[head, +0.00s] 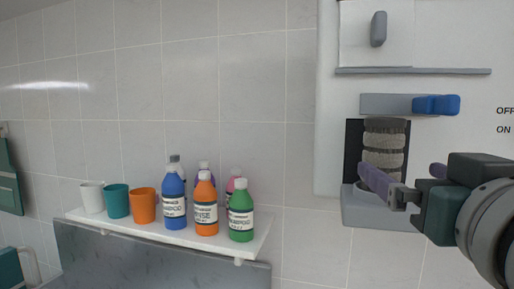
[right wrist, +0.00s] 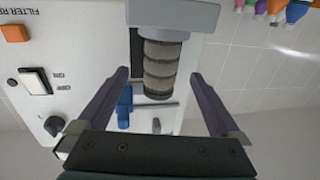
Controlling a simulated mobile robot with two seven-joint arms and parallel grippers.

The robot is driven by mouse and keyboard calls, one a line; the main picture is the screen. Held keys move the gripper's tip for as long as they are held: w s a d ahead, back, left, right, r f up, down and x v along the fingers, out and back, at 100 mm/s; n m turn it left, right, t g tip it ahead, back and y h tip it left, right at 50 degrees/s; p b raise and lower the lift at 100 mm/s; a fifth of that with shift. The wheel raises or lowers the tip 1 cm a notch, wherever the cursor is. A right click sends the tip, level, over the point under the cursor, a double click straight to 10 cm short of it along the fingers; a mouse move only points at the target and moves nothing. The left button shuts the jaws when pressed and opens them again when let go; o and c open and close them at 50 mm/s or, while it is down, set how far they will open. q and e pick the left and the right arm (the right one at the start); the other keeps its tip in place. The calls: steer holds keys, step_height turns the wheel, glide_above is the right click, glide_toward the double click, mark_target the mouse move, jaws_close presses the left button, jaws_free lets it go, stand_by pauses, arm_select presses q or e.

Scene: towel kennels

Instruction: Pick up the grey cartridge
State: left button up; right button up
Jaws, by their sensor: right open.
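The grey cartridge (head: 384,143) is a ribbed cylinder standing upright in a dark recess of a white wall unit. In the wrist view the fingers are spread to either side, apart from the cartridge. In the head view the near finger hides part of the cartridge's lower end. My left gripper is not in view.
The white unit (head: 329,100) has a blue-ended lever (head: 436,105) above the recess and a grey ledge (head: 385,210) below. A switch (right wrist: 35,81) and an orange block (right wrist: 15,33) sit on its face. A shelf (head: 100,222) with cups and bottles is left.

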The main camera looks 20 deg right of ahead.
mark_target(390, 167)
steer(key=p+x, duration=0.3)
steer(key=x, duration=0.2)
steer(key=shift+w, duration=0.15)
steer(key=shift+w+d+f, duration=0.1)
steer(key=shift+w, duration=0.2)
steer(key=c, duration=1.5)
